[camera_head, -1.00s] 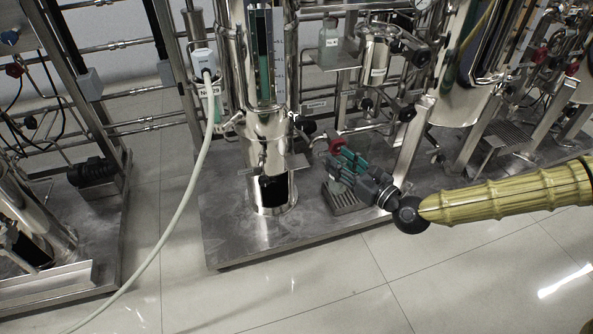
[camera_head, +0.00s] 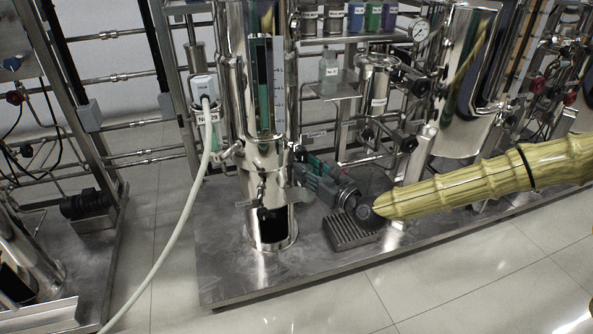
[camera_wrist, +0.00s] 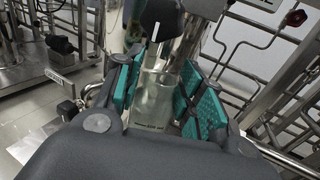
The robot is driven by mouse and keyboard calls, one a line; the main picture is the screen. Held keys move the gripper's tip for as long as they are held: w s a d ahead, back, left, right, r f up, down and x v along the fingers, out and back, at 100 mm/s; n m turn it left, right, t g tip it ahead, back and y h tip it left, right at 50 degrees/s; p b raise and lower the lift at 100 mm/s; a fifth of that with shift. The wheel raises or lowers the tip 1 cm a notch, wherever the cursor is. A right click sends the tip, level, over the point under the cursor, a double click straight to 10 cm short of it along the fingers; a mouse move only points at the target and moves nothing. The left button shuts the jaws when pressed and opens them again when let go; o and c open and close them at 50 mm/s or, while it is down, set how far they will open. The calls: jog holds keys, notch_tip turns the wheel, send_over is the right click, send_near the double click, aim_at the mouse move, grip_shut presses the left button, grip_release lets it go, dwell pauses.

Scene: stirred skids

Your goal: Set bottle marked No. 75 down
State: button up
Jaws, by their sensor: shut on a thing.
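My gripper (camera_head: 308,172) has teal finger pads and is beside the lower part of the steel column. Small print shows low on the bottle, too small to read surely as No. 75. My gripper is above the skid's metal base plate (camera_head: 215,262), left of and above a slotted grate (camera_head: 355,232).
The tall steel column (camera_head: 268,160) with a sight glass stands close to my gripper. Another capped bottle (camera_head: 328,68) sits on a small shelf above. A pale hose (camera_head: 178,215) hangs at left. The base plate's front strip is clear.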

jog(key=shift+b+x, duration=0.35)
jog(key=shift+x, duration=0.65)
jog(key=shift+w+a+f+b, duration=0.7)
jog(key=shift+w+a+b, duration=0.15)
jog(key=shift+w+b, duration=0.2)
jog(key=shift+f, duration=0.2)
jog(key=o, duration=1.1)
jog(key=shift+r, duration=0.15)
